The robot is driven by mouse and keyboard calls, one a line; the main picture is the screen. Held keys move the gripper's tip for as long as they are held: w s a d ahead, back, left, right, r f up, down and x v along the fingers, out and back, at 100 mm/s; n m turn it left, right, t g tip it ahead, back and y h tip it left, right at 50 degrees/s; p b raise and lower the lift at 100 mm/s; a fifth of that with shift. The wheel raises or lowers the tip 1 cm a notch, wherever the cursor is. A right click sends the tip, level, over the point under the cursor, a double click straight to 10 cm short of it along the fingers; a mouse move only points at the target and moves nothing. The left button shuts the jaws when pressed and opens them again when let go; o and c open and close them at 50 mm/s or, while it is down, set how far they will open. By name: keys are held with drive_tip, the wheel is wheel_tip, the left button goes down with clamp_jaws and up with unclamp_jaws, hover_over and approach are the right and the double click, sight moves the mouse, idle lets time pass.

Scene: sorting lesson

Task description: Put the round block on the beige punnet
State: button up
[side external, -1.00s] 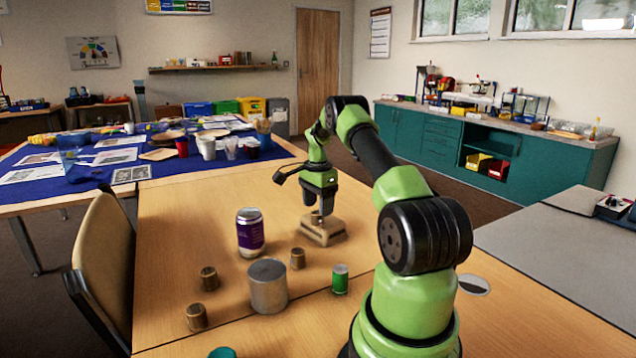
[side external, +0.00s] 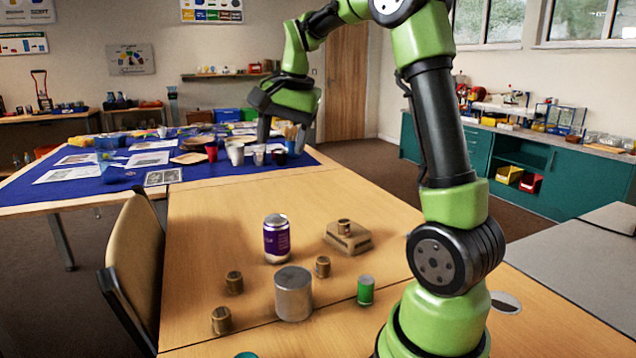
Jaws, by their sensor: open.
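The beige punnet (side external: 360,243) stands on the wooden table behind the other small things, to the right of the can. A small brown round block (side external: 344,227) rests upright on top of it. My gripper (side external: 284,136) is raised well above the table, up and to the left of the punnet. Its jaws are open and empty, apart from the block. Other small brown round blocks stand on the table: one right of the can (side external: 322,266) and two at the left, one behind (side external: 234,283) and one in front (side external: 222,320).
A purple and white can (side external: 277,240), a large grey cylinder (side external: 293,296) and a green cylinder (side external: 365,291) stand near the blocks. A teal thing is cut off at the bottom edge. A chair (side external: 137,265) stands at the left. The table's back left is clear.

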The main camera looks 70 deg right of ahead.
drive_tip(key=s+a+r+n+t, duration=0.1)
drive_tip(key=s+a+n, duration=0.2)
drive_tip(key=a, duration=0.4)
drive_tip(key=s+a+r+n+t, duration=0.2)
drive_tip(key=s+a+n, duration=0.1)
drive_tip(key=a, duration=0.3)
drive_tip(key=s+a+f+n+t+y, duration=0.1)
drive_tip(key=s+a+f+n+y, duration=0.1)
drive_tip(key=s+a+n, duration=0.3)
drive_tip(key=s+a+f, duration=0.1)
drive_tip(key=s, duration=0.2)
drive_tip(key=shift+s+a+n+y, duration=0.15)
drive_tip(key=shift+a+n+y, duration=0.2)
drive_tip(key=shift+n+y, duration=0.05)
drive_tip(key=shift+f, duration=0.1)
drive_tip(key=shift+o, duration=0.5)
